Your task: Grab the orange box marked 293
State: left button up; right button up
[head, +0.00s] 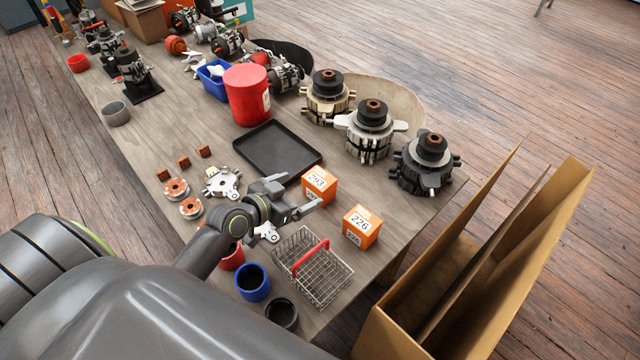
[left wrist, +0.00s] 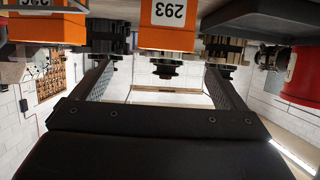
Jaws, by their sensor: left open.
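The orange box marked 293 (head: 319,186) stands on the workbench, right of the black tray. In the left wrist view, which looks upside down, the same 293 box (left wrist: 168,38) shows at the top, between and beyond the two fingers. My left gripper (head: 304,199) is open and empty, just to the left of the 293 box; I cannot tell whether a finger touches it. A second orange box, marked 226 (head: 361,227), stands nearer the bench's right edge. It also shows at the upper left of the left wrist view (left wrist: 47,30). My right gripper is not in view.
A wire basket with a red handle (head: 312,267) sits in front of the gripper. The black tray (head: 277,151) lies behind it. Alternators (head: 370,131) line the bench's right side. Blue (head: 252,283) and black cups (head: 282,314) stand near the front edge. A cardboard box (head: 470,270) is at right.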

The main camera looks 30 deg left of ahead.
aim_at(324, 178)
pick_arm(q)
jog(key=x, duration=0.5)
jog(key=shift+p+x, duration=0.3)
jog(key=shift+x, duration=0.45)
jog(key=shift+a+f+p+x, duration=0.15)
jog(key=shift+a+x, duration=0.05)
jog(key=shift+x, duration=1.1)
jog(key=shift+a+f+p+x, duration=0.15)
jog(key=shift+x, duration=1.15)
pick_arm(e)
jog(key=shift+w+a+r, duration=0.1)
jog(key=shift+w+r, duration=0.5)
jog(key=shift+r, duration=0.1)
pick_arm(q)
jog(key=c, duration=1.2)
